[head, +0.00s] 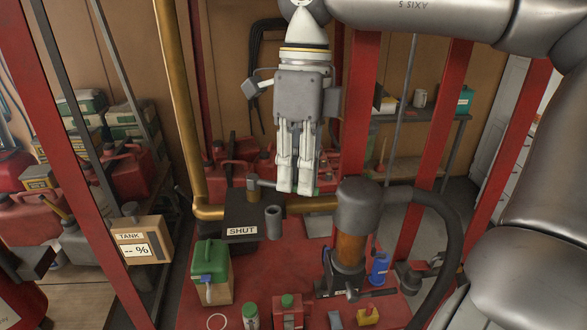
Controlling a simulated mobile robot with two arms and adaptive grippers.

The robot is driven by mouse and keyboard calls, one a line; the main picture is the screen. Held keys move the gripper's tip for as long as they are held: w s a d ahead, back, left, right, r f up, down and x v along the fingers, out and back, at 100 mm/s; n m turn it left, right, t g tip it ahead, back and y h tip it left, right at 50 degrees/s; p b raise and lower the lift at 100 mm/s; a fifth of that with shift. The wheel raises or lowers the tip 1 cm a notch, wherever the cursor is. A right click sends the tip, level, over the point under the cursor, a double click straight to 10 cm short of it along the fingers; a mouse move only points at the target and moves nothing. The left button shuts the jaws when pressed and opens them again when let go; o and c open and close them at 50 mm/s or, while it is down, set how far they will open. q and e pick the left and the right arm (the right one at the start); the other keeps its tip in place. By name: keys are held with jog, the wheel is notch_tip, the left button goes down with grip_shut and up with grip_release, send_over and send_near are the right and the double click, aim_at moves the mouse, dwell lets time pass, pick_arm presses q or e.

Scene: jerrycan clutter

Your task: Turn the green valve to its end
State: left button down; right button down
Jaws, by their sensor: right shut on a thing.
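My right gripper (297,190) hangs down in the middle of the head view, its two pale fingers close together. It is shut on the green valve (317,191), of which only a small green piece shows beside the right fingertip. The fingers hide the rest of the handle. A grey stem (262,184) shows just left of the fingertips, above a black box (241,208) with a white label reading SHUT (242,231). My left gripper is not in view.
A brass pipe (180,110) runs down at the left. A pump with a black hose (358,215) stands close right of the gripper. A green-topped can (210,270) and small containers crowd the red bench (275,265). Red posts (435,130) flank the space. A TANK display (137,250) reads "-- %".

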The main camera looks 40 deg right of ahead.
jog(key=shift+w+d+n, duration=0.35)
jog(key=shift+d+n, duration=0.05)
jog(key=shift+n, duration=0.4)
jog(key=c, duration=1.6)
grip_release()
jog(key=shift+o, duration=0.5)
